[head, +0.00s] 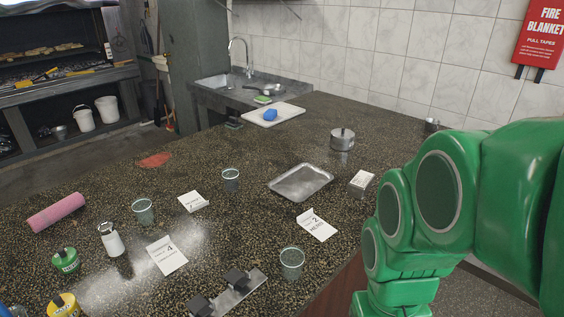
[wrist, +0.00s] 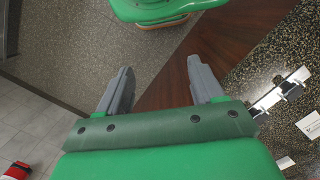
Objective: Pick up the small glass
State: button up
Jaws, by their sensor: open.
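Three clear glasses stand upright on the dark speckled counter in the head view. One glass (head: 291,263) is at the near edge, right of the metal strip. A second glass (head: 230,180) is near the middle, and a third glass (head: 143,211) is further left. The middle one looks smallest, but it is also further back, so I cannot tell for sure which is the small glass. My gripper (wrist: 159,65) is open and empty in the wrist view, above the floor and the counter's wooden side. No glass shows between its fingers. The head view shows my green arm at right, but not the fingers.
The counter (head: 235,225) holds a metal tray (head: 301,182), a metal pot (head: 342,139), a white shaker (head: 111,239), a pink roll (head: 55,212), green (head: 66,261) and yellow tubs (head: 63,304), and folded cards (head: 167,254). A metal strip with black blocks (head: 228,293) lies near the front edge.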

jog(key=o, duration=0.4)
jog(key=n+t, duration=0.1)
jog(key=n, duration=2.5)
send_over(292, 265)
jog(key=s+d, duration=0.4)
notch_tip(292, 265, down, 2)
jog(key=w+a+f+n, duration=0.4)
jog(key=w+n, duration=0.3)
jog(key=n, duration=0.2)
jog(key=shift+t, duration=0.4)
jog(key=shift+d+f, duration=0.1)
jog(key=shift+f, duration=3.65)
